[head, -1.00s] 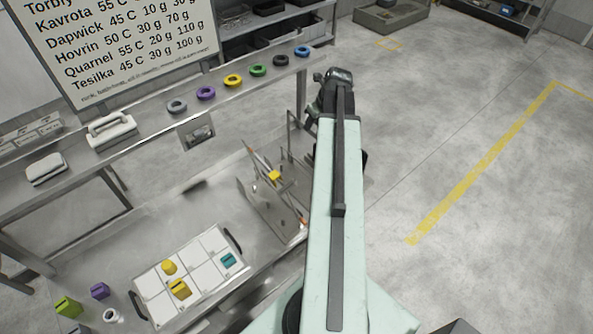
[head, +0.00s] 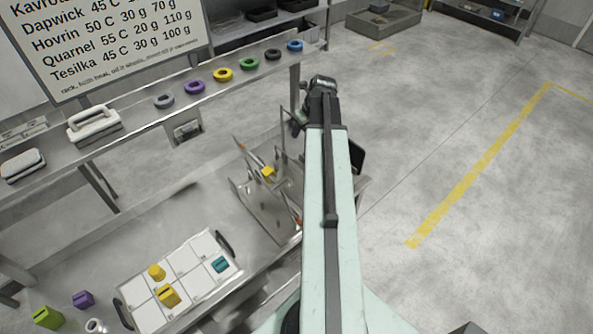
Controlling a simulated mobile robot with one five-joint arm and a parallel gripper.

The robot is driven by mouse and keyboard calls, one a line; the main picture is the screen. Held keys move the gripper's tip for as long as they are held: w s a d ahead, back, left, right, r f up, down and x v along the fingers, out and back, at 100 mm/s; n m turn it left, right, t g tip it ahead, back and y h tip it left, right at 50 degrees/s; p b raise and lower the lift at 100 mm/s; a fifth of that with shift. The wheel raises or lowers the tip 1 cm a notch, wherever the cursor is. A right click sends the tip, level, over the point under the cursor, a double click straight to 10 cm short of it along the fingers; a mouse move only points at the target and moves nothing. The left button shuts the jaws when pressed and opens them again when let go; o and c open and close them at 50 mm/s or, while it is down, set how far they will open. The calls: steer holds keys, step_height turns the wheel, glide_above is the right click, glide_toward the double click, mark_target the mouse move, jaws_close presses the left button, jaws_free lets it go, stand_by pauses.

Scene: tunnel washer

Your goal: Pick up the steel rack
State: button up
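A steel structure that looks like the steel rack (head: 262,207) stands on the metal bench, left of my arm. It has thin upright plates, rods with orange tips, and a small yellow block (head: 268,172) at its middle. My arm hides part of its right side. My gripper (head: 297,122) is at the far end of the arm, beyond and above the rack, and apart from it in the picture. It is small and partly hidden by the arm's end, so its fingers cannot be made out.
A white tray (head: 200,246) with yellow and teal pieces lies at the bench front. Green (head: 47,317) and purple (head: 83,299) blocks are left of it. A shelf behind carries coloured rings (head: 222,74) and a white-handled brush (head: 94,122). Open floor (head: 440,150) lies right.

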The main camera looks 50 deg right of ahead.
jaws_close()
stand_by(1.3)
